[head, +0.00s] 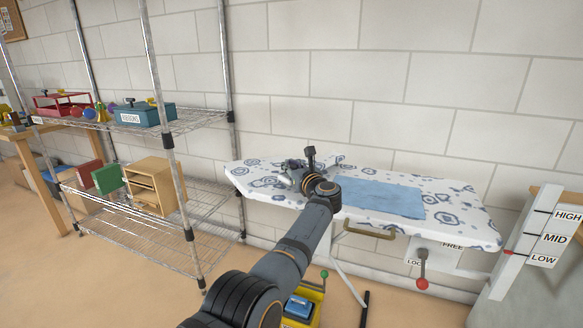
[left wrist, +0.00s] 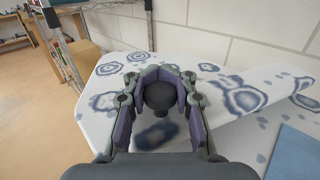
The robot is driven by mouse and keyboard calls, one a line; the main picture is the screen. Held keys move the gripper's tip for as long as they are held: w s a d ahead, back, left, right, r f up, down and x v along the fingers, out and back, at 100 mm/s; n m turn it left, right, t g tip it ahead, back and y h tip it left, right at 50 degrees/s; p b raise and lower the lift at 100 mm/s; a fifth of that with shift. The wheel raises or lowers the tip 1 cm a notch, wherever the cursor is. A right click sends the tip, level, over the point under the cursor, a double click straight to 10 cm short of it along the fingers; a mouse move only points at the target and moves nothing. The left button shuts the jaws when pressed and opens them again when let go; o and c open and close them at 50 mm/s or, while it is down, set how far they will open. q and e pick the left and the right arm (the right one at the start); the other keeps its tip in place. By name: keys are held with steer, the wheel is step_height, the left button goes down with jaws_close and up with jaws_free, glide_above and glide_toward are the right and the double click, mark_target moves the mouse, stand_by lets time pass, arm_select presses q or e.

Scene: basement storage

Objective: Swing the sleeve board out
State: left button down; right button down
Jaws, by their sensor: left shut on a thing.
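The ironing board (head: 460,205) has a white cover with blue floral rings and stands against the block wall. The sleeve board (left wrist: 255,98), a narrow board in the same pattern, lies over it and points up and right in the left wrist view. A dark round knob (left wrist: 160,97) sits between the fingers of my left gripper (left wrist: 160,88), which is shut on it. In the head view my left gripper (head: 293,173) is at the left part of the ironing board, and my wrist hides part of the sleeve board. My right gripper is not in view.
A blue cloth (head: 383,198) lies on the ironing board. Below its front edge are a brass handle (head: 370,230) and a red-knobbed lever (head: 422,283). A height scale (head: 535,235) stands right; a wire shelf (head: 190,205) with boxes stands left.

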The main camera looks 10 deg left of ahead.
arm_select(q)
steer(key=shift+a+f, duration=0.15)
steer(key=shift+f, duration=0.05)
steer(key=c, duration=1)
jaws_free()
steer(key=shift+s+a+r, duration=0.1)
steer(key=shift+s+r, duration=0.05)
steer(key=shift+c, duration=0.2)
step_height(320, 180, up, 10)
